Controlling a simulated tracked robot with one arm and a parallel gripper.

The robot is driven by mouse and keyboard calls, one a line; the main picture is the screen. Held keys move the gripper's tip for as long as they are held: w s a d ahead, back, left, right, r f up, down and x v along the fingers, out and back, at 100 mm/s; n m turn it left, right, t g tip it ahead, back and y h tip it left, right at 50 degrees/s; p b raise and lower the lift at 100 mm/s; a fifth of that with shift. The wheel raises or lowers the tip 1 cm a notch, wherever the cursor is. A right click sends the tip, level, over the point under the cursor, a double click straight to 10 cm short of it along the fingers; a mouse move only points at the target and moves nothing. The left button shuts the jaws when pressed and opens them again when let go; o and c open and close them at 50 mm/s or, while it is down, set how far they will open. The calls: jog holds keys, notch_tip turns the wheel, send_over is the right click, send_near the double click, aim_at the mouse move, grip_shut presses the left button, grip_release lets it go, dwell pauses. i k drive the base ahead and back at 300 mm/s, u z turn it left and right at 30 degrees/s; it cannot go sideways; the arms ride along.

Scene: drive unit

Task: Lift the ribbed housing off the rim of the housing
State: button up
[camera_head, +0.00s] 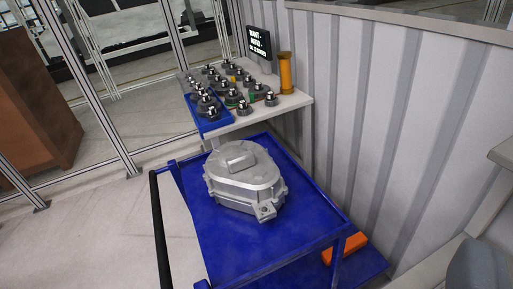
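A silver-grey metal housing (243,181) sits on the blue cart top (215,245), near its middle. Its upper part has a raised block on top, and ribs show faintly on its side. A lug with a hole juts from its near right side. The upper part rests on the lower rim with no visible gap, and I cannot clearly tell the two apart. My gripper does not show in the view, and nothing touches the housing.
The blue cart has a black handle (160,230) at left and an orange item (345,248) on its lower shelf. Behind it, a light table (280,107) holds several dark gear parts, a yellow cylinder (286,73) and a small screen (259,43). A corrugated wall (400,120) stands close at right.

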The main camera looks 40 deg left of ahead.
aim_at(243, 171)
jog(key=u, duration=0.5)
jog(key=i, duration=1.2)
jog(key=u, duration=0.75)
